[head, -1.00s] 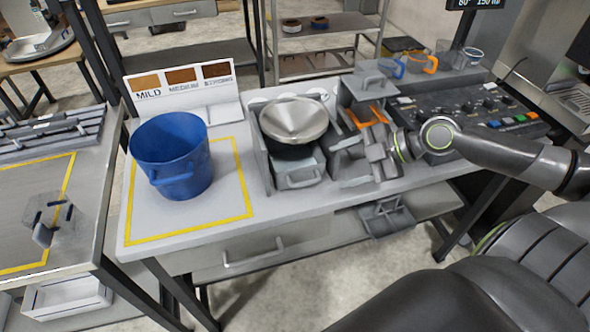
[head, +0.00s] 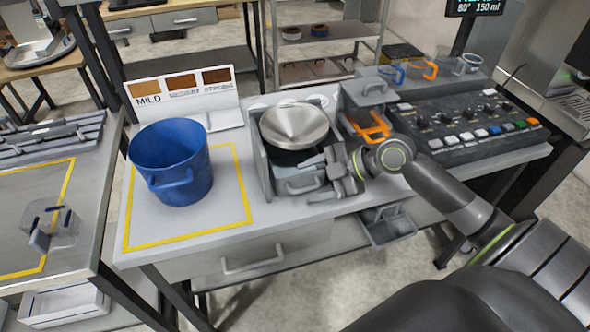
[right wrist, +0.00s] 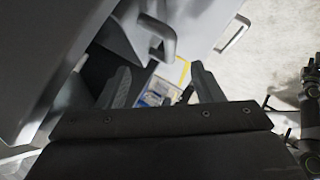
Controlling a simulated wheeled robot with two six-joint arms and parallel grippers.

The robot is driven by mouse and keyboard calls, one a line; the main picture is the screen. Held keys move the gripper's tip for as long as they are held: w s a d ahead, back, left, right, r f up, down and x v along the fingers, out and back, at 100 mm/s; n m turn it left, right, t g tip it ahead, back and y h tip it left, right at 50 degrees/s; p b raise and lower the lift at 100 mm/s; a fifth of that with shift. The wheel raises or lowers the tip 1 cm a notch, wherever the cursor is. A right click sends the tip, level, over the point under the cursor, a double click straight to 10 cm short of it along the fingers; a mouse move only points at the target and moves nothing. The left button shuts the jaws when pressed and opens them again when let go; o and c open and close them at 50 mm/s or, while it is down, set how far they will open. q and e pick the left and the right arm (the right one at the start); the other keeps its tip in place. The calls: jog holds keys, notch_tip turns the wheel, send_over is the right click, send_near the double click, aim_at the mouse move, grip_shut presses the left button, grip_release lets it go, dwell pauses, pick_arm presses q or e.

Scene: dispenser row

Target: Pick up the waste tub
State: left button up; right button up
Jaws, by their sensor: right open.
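A blue tub (head: 171,160) with a front handle stands upright inside a yellow outline at the left of the bench. A grey box with a handle (head: 300,182) sits under the steel funnel (head: 295,125). No label shows which one is the waste tub. My right gripper (head: 322,180) is open and empty, just right of the grey box's handle; whether they touch I cannot tell. In the right wrist view my open fingers (right wrist: 160,85) point toward a grey handle (right wrist: 158,42), which lies beyond them. My left gripper is not in view.
An orange-handled container (head: 370,130) sits in the bay right of the funnel. A control panel (head: 465,120) fills the bench's right. A bench drawer handle (head: 252,258) sticks out in front. The outlined area (head: 228,185) around the blue tub is clear.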

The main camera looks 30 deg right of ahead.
aim_at(292, 186)
jog(key=shift+p+x, duration=0.4)
jog(key=shift+x, duration=2.3)
jog(key=shift+c, duration=0.4)
jog(key=c, duration=1.1)
jog(key=shift+o, duration=0.2)
jog(key=shift+r, duration=0.15)
